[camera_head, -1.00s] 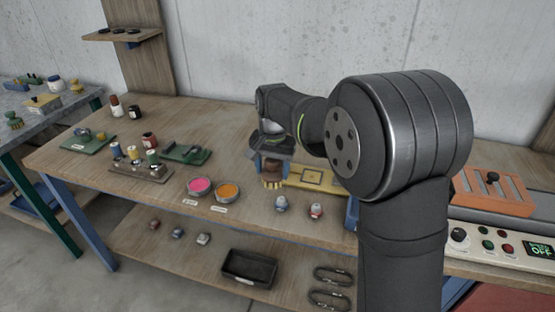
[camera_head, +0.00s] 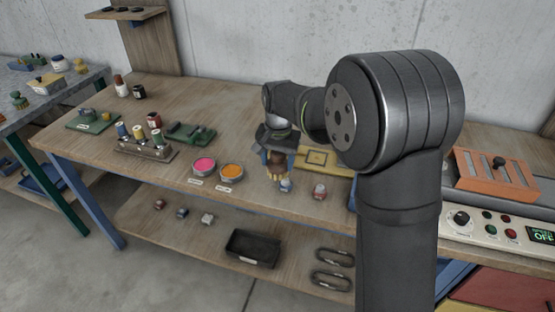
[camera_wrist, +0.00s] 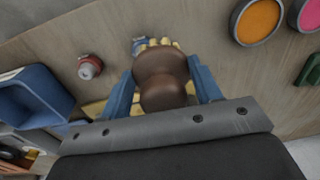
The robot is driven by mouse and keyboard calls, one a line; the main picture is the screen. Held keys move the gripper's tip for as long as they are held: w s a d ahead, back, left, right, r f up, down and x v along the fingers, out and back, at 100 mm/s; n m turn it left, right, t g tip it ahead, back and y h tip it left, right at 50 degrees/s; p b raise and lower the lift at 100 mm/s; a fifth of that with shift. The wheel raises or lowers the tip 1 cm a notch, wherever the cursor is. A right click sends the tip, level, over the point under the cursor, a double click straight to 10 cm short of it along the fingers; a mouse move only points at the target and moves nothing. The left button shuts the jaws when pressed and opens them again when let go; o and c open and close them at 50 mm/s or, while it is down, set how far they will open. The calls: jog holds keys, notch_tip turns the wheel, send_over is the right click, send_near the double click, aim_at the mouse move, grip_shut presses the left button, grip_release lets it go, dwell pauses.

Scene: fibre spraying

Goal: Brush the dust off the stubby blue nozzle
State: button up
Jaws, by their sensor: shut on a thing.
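My gripper (camera_head: 277,160) is shut on a brush with a brown handle (camera_wrist: 162,80) and pale yellow bristles (camera_wrist: 158,43). The brush points down over the front part of the wooden bench. The blue nozzle (camera_head: 286,185) stands right at the bristles. In the wrist view the blue nozzle (camera_wrist: 138,45) shows partly behind the bristle tips. I cannot tell whether they touch, and any dust on it is too small to make out. A red and grey nozzle (camera_head: 319,191) stands just to the right, apart from the brush.
A pink pot (camera_head: 204,166) and an orange pot (camera_head: 231,172) stand left of the brush. A yellow plate (camera_head: 320,158) lies behind the nozzles. A spool rack (camera_head: 146,149) and green fixtures are further left. A blue bin (camera_wrist: 33,98) is near in the wrist view.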

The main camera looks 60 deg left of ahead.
aim_at(278, 153)
jog(key=shift+f, duration=0.95)
dwell(0.3)
jog(key=shift+w+d+r, duration=0.1)
jog(key=shift+w+d, duration=1.25)
jog(key=shift+w, duration=0.25)
jog(key=shift+w+d, duration=0.2)
jog(key=shift+d+f, duration=0.1)
jog(key=shift+f, duration=0.1)
jog(key=shift+s+a+f, duration=0.15)
jog(key=shift+s+a, duration=0.65)
jog(key=shift+s, duration=0.15)
jog(key=shift+s+a+f, duration=0.1)
jog(key=shift+s+a, duration=0.7)
jog(key=shift+s, duration=0.15)
jog(key=shift+w+r, duration=0.1)
jog(key=shift+r, duration=3.05)
